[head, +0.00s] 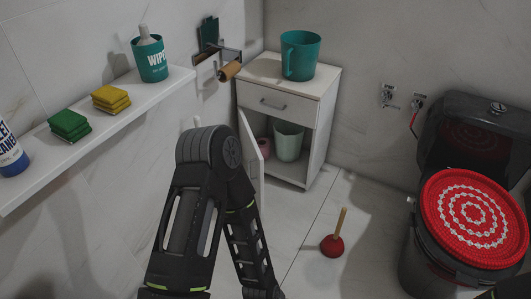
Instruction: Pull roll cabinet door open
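The white roll cabinet (319,117) stands against the back wall, with a closed drawer (275,103) above an open compartment. Its door (251,154) stands swung open on the left side, seen nearly edge-on and partly hidden by my arm. Inside are a pale green bin (288,141) and a pink object partly hidden by the door. One of my arms rises in front, bends left of the cabinet and runs down out of the bottom edge. Its gripper is out of view. My other gripper is not in view either.
A teal pitcher (299,56) stands on the cabinet. A red plunger (332,245) stands on the floor in front. A toilet with a red cover (474,218) is at right. A wall shelf (100,131) at left holds sponges, wipes and a bottle. Floor between cabinet and toilet is mostly clear.

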